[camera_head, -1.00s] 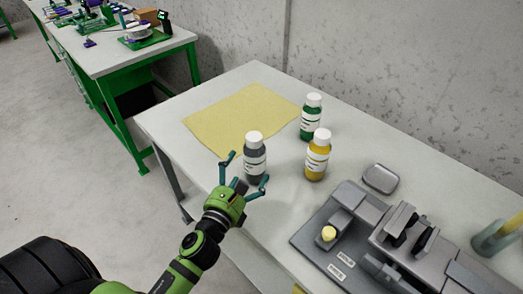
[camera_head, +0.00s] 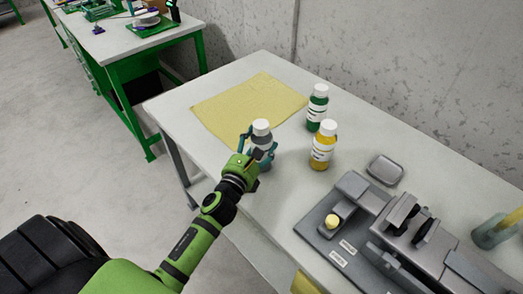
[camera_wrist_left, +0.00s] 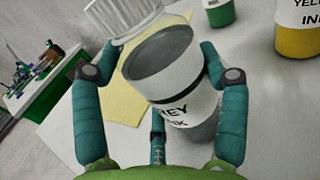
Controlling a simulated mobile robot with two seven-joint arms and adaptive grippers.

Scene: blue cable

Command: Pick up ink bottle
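The grey ink bottle (camera_head: 262,139) with a white cap and white label stands upright on the table near its front edge. My left gripper (camera_head: 257,150) is around it, with teal fingers bent in against both sides. In the left wrist view, the grey ink bottle (camera_wrist_left: 165,75) sits between the fingers of the left gripper (camera_wrist_left: 160,65), its label partly hidden. A yellow ink bottle (camera_head: 322,148) and a green ink bottle (camera_head: 317,108) stand to the right and behind. My right gripper is not in view.
A yellow sheet (camera_head: 245,105) lies on the white table (camera_head: 270,205) behind the bottle. A grey device (camera_head: 370,225) and a small grey dish (camera_head: 385,169) are to the right. A green workbench (camera_head: 130,60) stands at back left.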

